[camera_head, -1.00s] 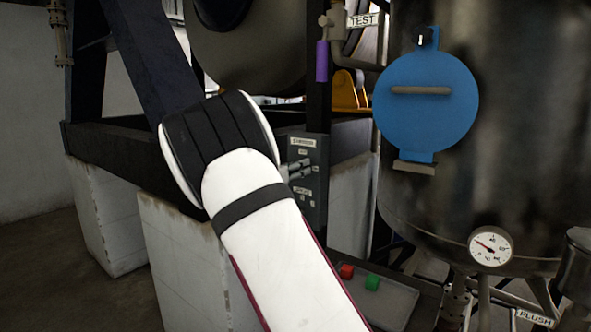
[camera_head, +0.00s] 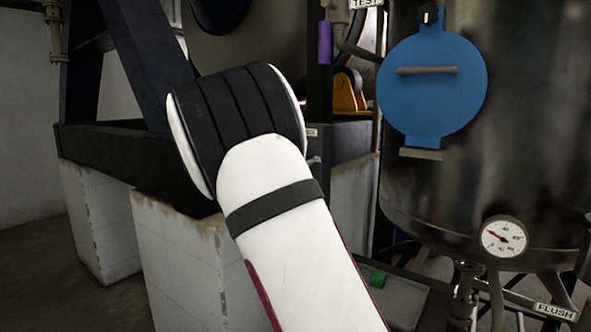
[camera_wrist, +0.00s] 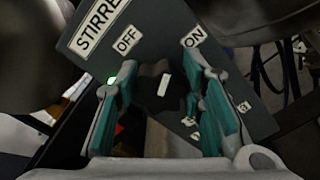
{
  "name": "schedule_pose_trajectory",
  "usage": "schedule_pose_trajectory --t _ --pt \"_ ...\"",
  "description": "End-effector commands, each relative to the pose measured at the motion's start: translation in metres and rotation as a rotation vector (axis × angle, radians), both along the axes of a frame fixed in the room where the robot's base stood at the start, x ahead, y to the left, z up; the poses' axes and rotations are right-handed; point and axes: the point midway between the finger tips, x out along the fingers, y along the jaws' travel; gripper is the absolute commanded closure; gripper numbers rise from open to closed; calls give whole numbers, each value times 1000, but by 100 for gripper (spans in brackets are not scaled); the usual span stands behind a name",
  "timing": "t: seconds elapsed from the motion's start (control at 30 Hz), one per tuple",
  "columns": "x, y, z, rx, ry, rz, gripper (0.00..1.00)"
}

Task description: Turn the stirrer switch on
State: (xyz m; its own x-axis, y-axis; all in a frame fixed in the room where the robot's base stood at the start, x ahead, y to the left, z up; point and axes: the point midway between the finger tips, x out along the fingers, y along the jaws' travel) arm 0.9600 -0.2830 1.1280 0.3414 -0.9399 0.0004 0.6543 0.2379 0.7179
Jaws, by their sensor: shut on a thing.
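The stirrer switch (camera_wrist: 150,87) is a black knob with a white mark, on a dark grey panel (camera_wrist: 160,30) in the wrist view. The panel carries a STIRRER label (camera_wrist: 97,25), an OFF label (camera_wrist: 127,40) at upper left of the knob and an ON label (camera_wrist: 194,38) at upper right. The white mark stands nearly upright, leaning slightly right, between the two labels. My gripper (camera_wrist: 163,92) is shut on the knob, one teal-padded finger on each side. In the head view my arm hides the gripper and the switch.
A green light (camera_wrist: 111,80) shows beside the left finger. In the head view a dark tank with a blue round cover (camera_head: 432,90) and a gauge (camera_head: 504,238) stands at right. White blocks (camera_head: 180,255) and a dark frame stand at left. A green block (camera_head: 378,279) lies low on a tray.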

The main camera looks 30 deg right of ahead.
Motion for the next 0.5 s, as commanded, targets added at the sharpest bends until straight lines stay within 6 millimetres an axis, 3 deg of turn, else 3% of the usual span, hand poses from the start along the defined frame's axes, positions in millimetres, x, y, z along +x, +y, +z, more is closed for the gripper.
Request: schedule_pose_trajectory --t 0.5 --pt "0 0 -6 140 -380 -1 92"
